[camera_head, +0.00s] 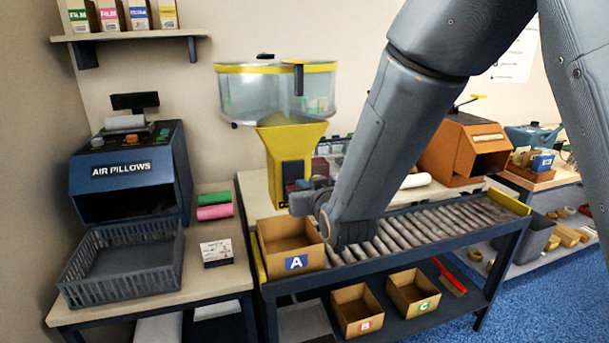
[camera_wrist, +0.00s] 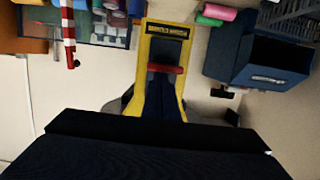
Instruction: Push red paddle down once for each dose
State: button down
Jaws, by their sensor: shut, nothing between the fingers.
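The yellow dispenser (camera_head: 291,135) stands behind the roller conveyor under a clear round hopper (camera_head: 262,95). In the wrist view the dispenser (camera_wrist: 188,50) appears upside down, and the red paddle (camera_wrist: 166,69) lies across its dark front opening. In the head view I cannot make out the paddle; my gripper and arm cover part of that area. My gripper (camera_head: 299,201) is shut and empty, in front of the dispenser's lower part and above the open carton A (camera_head: 296,263). Carton A sits at the conveyor's left end; no contents are visible in it. Contact between gripper and paddle is not shown.
Cartons B (camera_head: 364,325) and C (camera_head: 423,306) stand on the shelf below the conveyor (camera_head: 450,222). A small printed card (camera_head: 216,252) and a grey basket (camera_head: 122,268) are on the left table, by the blue air-pillow machine (camera_head: 130,172). The conveyor's right part is clear.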

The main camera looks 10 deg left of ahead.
jog(key=s+d+r, duration=0.5)
jog(key=s+r, duration=0.1)
jog(key=s, duration=0.2)
jog(key=shift+s+r, duration=0.2)
dwell(0.3)
jog(key=shift+d, duration=0.1)
dwell(0.4)
jog(key=s+d+f+m+g+h, duration=0.1)
jog(key=d+f+g+h, duration=0.15)
jog(key=d+f, duration=0.45)
jog(key=d+f+m+g+h, duration=0.25)
jog(key=d+f, duration=0.25)
jog(key=d, duration=0.5)
jog(key=s+d+f+m+g+h, duration=0.1)
jog(key=s+d+f+g, duration=0.2)
jog(key=s+d, duration=0.4)
jog(key=s+d+f+m+g+h, duration=0.1)
jog(key=s+d+f+g, duration=0.2)
jog(key=s+d, duration=0.4)
jog(key=shift+d+m+g+h, duration=0.25)
jog(key=shift+m+g+h, duration=0.15)
jog(key=shift+g, duration=0.1)
